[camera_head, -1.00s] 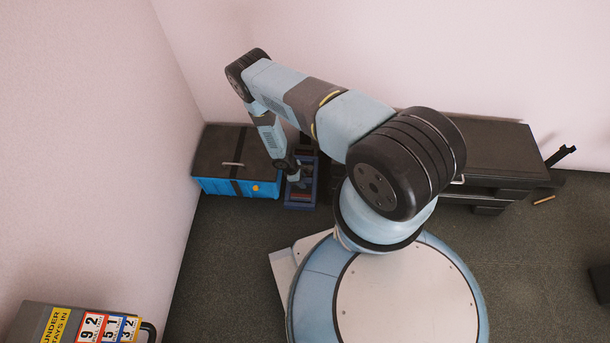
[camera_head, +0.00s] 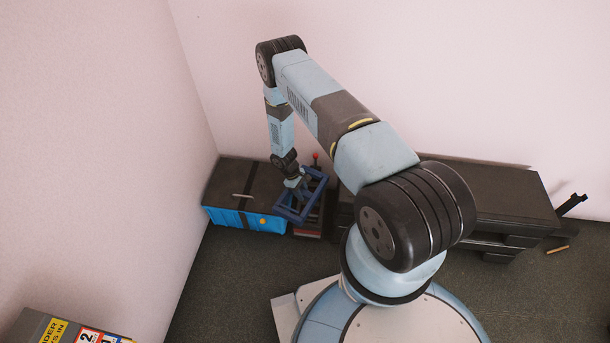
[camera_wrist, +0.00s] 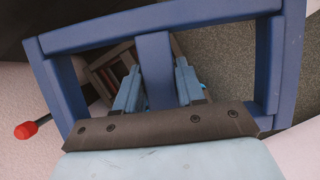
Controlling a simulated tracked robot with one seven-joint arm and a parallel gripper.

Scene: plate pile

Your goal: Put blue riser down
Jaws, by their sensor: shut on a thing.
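The blue riser is an open rectangular frame with a central bar, seen in the head view (camera_head: 284,215) and close up in the wrist view (camera_wrist: 157,68). My gripper (camera_head: 303,192) is shut on the riser; in the wrist view its two fingers (camera_wrist: 157,85) stand on either side of the central bar. The riser is tilted and raised off the floor, close to the right end of the blue box. Its far side is partly hidden by my wrist in the head view.
A blue box with a dark lid (camera_head: 246,219) stands left against the wall. A dark slatted thing (camera_wrist: 112,66) lies below the riser. A red-knobbed lever (camera_head: 316,157) rises behind it. A long black cabinet (camera_head: 490,205) stands right. Grey floor (camera_head: 235,290) is clear in front.

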